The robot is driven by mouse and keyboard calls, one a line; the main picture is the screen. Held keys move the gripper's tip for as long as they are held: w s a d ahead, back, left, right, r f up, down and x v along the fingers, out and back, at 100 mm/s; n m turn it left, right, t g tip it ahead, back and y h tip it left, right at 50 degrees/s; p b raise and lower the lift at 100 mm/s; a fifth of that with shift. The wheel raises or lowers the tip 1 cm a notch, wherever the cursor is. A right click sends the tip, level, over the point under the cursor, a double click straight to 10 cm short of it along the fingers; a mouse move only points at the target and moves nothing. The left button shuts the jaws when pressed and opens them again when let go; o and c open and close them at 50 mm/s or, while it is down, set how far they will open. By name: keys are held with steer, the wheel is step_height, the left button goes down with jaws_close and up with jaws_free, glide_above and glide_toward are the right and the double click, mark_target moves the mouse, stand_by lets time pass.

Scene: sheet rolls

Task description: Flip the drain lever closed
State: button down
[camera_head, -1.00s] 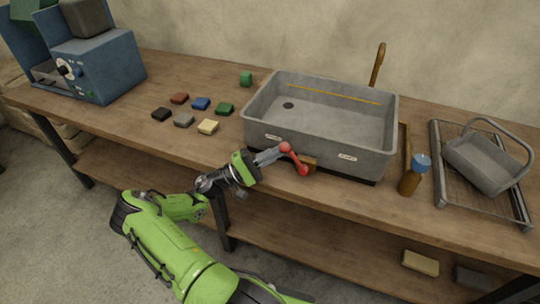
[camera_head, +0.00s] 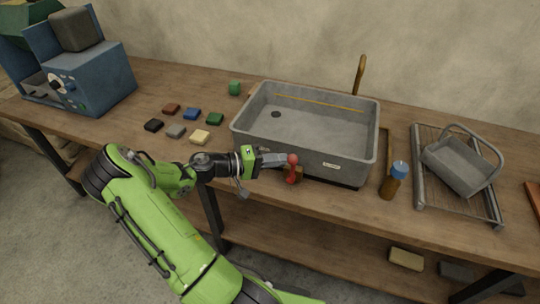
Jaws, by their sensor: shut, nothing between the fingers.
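The drain lever (camera_head: 291,174) is red with a round knob (camera_head: 292,158) at its upper end. The fingers partly cover the basin's front wall. The dark round drain (camera_head: 276,114) shows in the basin floor.
A brown bottle with a blue cap (camera_head: 394,182) stands right of the basin. A wire rack (camera_head: 432,200) holds a grey basket (camera_head: 458,163). Several coloured blocks (camera_head: 191,113) lie to the left, and a blue machine (camera_head: 92,80) stands at the far left.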

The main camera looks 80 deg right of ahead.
mark_target(293, 165)
steer(key=s+t, duration=0.1)
steer(key=s+m+t, duration=0.1)
steer(key=s+y, duration=0.1)
steer(key=shift+s+a+r+m+t, duration=0.15)
steer(key=shift+r+m+t, duration=0.15)
steer(key=shift+r+t, duration=0.1)
steer(key=shift+s+f, duration=0.1)
steer(key=shift+s, duration=0.45)
steer(key=shift+s+a, duration=0.1)
